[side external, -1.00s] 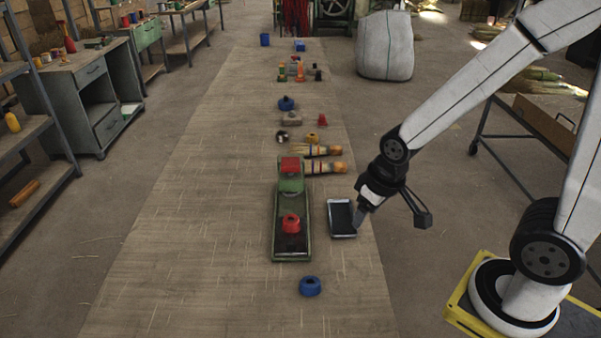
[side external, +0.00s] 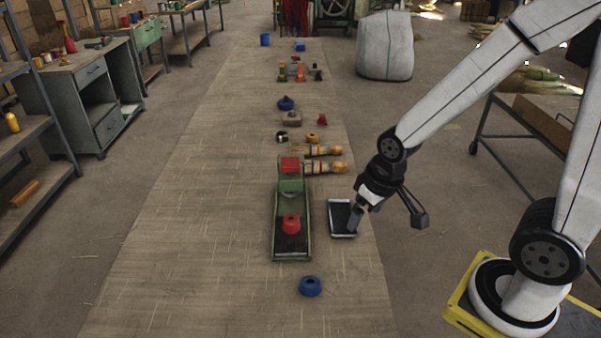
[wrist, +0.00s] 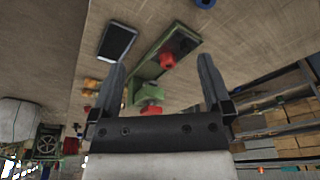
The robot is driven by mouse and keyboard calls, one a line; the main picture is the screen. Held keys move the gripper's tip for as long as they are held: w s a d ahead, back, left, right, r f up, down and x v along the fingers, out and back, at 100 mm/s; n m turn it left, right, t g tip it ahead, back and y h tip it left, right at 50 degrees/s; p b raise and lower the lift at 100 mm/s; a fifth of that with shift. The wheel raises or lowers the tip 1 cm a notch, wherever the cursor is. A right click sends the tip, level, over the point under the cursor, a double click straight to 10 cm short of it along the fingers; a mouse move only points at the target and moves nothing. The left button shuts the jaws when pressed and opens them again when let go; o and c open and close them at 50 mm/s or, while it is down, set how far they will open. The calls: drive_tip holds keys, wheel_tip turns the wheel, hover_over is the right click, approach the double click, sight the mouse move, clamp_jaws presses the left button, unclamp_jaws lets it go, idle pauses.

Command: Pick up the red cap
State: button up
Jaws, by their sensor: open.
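A red ring-shaped cap (side external: 291,223) sits on the dark bed of a long green fixture (side external: 274,240). It also shows in the wrist view (wrist: 167,60), between my fingers in the picture but farther off. A second red piece (side external: 290,163) sits on the green block at the fixture's far end; it also shows in the wrist view (wrist: 151,110). My gripper (side external: 354,224) is open and empty, over the small black tray (side external: 340,204) right of the fixture, apart from both red pieces. My gripper's two spread fingers (wrist: 162,63) show in the wrist view.
A blue ring (side external: 310,286) lies on the table in front of the fixture. The table (side external: 180,230) left of the fixture is clear.

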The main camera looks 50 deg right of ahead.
drive_tip(key=f+m+g, duration=0.1)
drive_tip(key=m, duration=0.1)
drive_tip(key=m+t+y, duration=0.7)
drive_tip(key=m+y, duration=0.3)
drive_tip(key=m, duration=1.3)
approach(296, 219)
drive_tip(key=a, duration=0.1)
drive_tip(key=w+a+f, duration=0.1)
drive_tip(key=a, duration=0.1)
drive_tip(key=shift+w+a+f, duration=0.3)
drive_tip(key=shift+a+f, duration=0.05)
drive_tip(key=shift+w+d+f+m+t, duration=0.25)
drive_tip(key=shift+w+d+m+t, duration=0.1)
drive_tip(key=shift+d+m+t, duration=0.2)
drive_tip(key=shift+x, duration=3.95)
drive_tip(key=shift+s+a+h, duration=0.15)
drive_tip(key=shift+h, duration=0.15)
drive_tip(key=shift+r, duration=0.1)
